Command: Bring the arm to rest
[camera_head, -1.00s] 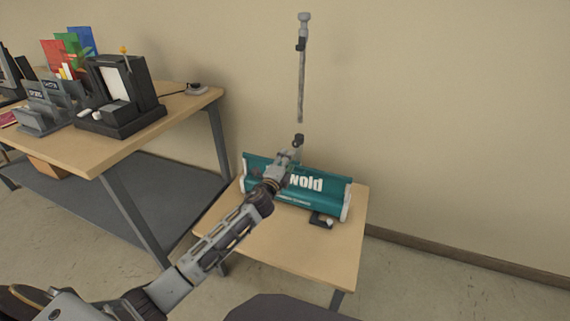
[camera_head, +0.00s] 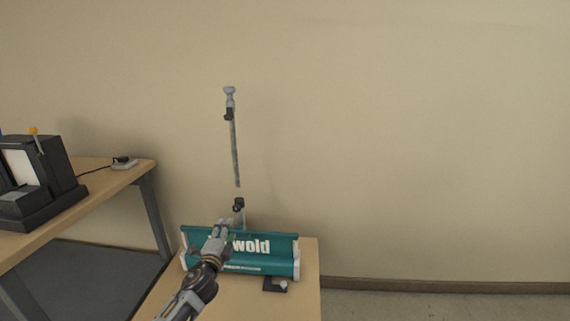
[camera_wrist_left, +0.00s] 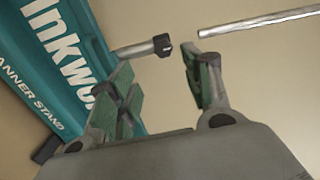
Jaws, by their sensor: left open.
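A teal banner stand base (camera_head: 262,263) lies across a small wooden table in the head view; its lettered side also shows in the left wrist view (camera_wrist_left: 62,55). A short grey stub with a dark cap (camera_head: 239,206) rises behind it. Above the stub, apart from it, a thin grey pole (camera_head: 235,150) stands nearly upright against the wall; it shows in the wrist view (camera_wrist_left: 262,22) too. My left gripper (camera_head: 222,227) is in front of the base, covering part of its lettering. In the wrist view its fingers (camera_wrist_left: 165,82) are spread with nothing between them. My right gripper is out of view.
The small table (camera_head: 225,300) has a small dark piece (camera_head: 276,285) in front of the base. A larger desk (camera_head: 122,178) at the left carries a black device (camera_head: 55,185) and a corded item (camera_head: 124,163). Bare wall and floor lie to the right.

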